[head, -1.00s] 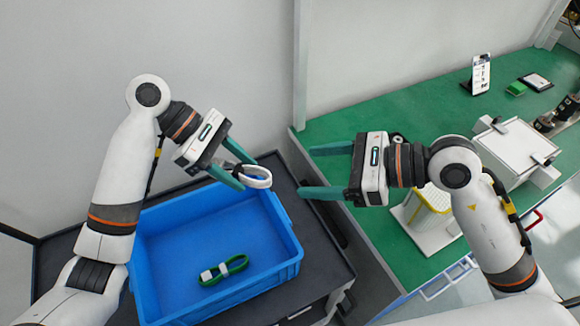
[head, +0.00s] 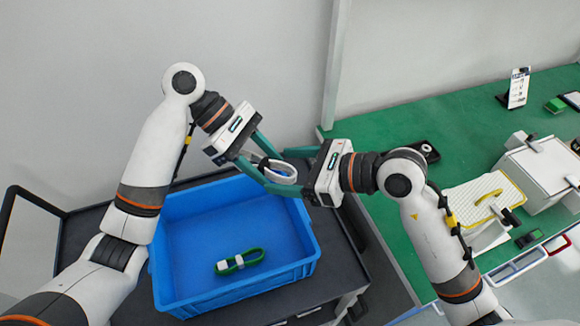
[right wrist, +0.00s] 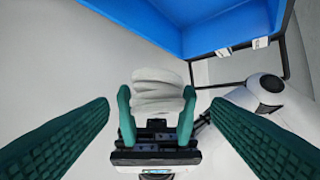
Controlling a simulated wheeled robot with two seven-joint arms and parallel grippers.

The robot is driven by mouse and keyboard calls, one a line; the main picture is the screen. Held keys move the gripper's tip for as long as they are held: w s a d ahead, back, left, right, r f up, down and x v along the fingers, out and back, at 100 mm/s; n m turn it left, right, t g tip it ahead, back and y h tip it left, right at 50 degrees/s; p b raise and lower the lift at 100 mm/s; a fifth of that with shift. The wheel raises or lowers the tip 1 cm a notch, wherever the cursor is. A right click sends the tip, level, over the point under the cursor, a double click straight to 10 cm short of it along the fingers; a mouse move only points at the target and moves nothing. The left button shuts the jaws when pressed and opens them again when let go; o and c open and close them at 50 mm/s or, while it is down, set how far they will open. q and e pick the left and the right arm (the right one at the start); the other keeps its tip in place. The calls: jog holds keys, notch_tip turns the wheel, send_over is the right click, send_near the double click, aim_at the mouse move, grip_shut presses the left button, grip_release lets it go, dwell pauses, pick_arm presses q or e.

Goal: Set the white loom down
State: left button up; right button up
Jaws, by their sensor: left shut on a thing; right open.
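The white loom (head: 283,171), a looped bundle, is held in the air by my left gripper (head: 266,167), near the right end of the blue crate (head: 312,243). It also shows in the right wrist view (right wrist: 157,88), pinched between the left gripper's green fingers. My right gripper (head: 290,170) is open and faces the left gripper, its fingers reaching to either side of the loom. In the right wrist view its fingers stand wide apart and do not appear to touch the loom. A green loom (head: 240,261) lies on the crate floor.
The crate stands on a dark cart (head: 343,262). To the right is a green table (head: 400,120) with a dark device (head: 427,151), a yellow-topped board (head: 485,195), a white box (head: 540,165) and an upright phone-like card (head: 518,88). The crate floor is mostly free.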

jog(key=c, duration=0.9)
pick_arm(q)
jog(key=o, duration=1.1)
pick_arm(e)
jog(key=shift+c, duration=0.9)
